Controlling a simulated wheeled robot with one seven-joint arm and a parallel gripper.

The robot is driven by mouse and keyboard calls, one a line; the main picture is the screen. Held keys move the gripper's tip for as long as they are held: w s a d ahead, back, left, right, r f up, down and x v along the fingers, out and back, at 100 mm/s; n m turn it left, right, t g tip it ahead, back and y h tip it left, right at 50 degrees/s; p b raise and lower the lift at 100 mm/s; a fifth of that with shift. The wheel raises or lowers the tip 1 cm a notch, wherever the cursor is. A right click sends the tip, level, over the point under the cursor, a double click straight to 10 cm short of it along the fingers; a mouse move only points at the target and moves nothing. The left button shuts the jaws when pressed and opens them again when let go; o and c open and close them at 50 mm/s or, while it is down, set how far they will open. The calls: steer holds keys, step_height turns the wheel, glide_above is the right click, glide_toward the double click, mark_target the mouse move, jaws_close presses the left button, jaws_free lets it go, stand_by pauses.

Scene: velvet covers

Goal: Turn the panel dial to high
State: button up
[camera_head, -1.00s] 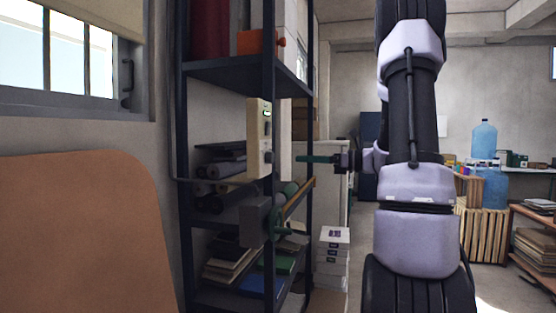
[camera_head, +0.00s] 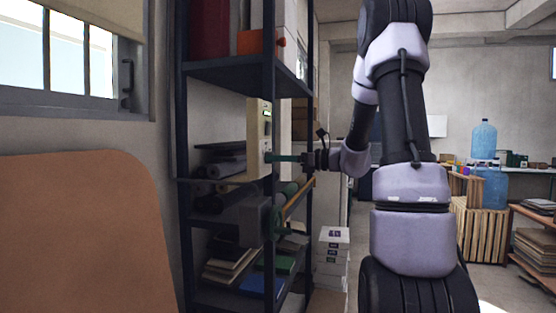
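The cream panel (camera_head: 258,118) is fixed upright at the front of the dark metal shelf.
The dark shelf (camera_head: 225,73) holds boxes, rolls and books. A grey box with a green wheel (camera_head: 277,222) sits below the panel. A brown board (camera_head: 80,235) stands at left. White stacked boxes (camera_head: 333,250) stand on the floor below my forearm.

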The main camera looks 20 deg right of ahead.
jaws_close()
steer(key=shift+m, duration=0.3)
steer(key=m, duration=1.1)
steer(key=shift+m, duration=0.3)
stand_by(0.3)
steer(key=o, duration=0.6)
jaws_free()
